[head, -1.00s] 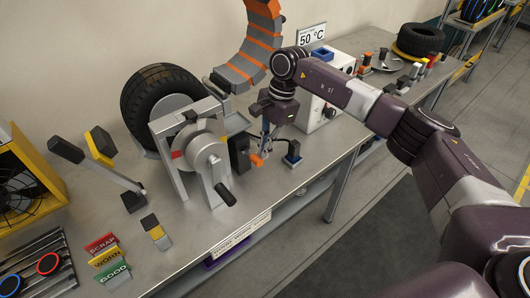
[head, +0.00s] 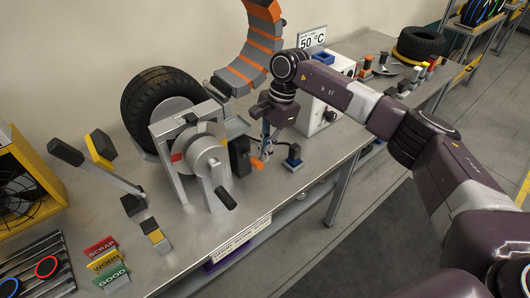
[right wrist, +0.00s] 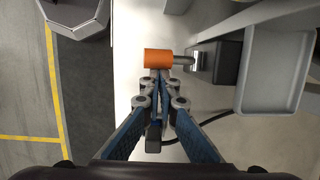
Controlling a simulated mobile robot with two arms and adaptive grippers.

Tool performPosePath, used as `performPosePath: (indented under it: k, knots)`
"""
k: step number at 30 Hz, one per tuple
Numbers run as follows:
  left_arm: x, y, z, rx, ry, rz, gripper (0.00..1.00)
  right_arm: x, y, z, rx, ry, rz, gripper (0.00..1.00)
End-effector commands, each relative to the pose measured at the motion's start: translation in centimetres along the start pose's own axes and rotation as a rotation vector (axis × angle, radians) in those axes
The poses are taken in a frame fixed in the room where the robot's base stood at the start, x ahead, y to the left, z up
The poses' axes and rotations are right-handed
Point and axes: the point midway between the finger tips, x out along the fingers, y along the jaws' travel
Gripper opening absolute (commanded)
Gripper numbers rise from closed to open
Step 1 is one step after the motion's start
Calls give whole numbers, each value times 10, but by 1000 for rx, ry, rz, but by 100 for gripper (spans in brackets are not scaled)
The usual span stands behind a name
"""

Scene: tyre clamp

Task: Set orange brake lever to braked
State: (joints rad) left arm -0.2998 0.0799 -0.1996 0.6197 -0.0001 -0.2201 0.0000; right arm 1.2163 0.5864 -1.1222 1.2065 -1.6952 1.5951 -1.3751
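The orange brake lever (head: 256,164) sticks out near the bench's front edge, from a dark block (head: 240,157) beside the tyre clamp (head: 205,155). In the right wrist view its orange grip (right wrist: 160,57) shows as a short cylinder on a metal rod. My right gripper (head: 265,152) points down right beside the lever. In the right wrist view its fingertips (right wrist: 162,76) are together, just short of the orange grip; I cannot tell whether they touch it. Nothing shows between them. My left gripper is not in view.
A small dark box with a blue top (head: 291,157) stands just right of the gripper, with a cable. A tyre (head: 160,95) stands behind the clamp. A crank handle (head: 227,199) juts forward. Scrap, worn and good signs (head: 107,262) stand front left.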

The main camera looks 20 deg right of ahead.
Motion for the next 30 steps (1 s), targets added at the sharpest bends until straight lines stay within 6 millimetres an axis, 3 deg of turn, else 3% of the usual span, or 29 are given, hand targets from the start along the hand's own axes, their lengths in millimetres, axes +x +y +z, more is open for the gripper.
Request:
performPosePath:
  k: [20, 30]
  knots:
    - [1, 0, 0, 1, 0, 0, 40, -2, -2, 4, -5, -6, -3, 0]
    - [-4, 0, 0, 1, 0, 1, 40, -15, -2, 7, -6, -6, -3, 0]
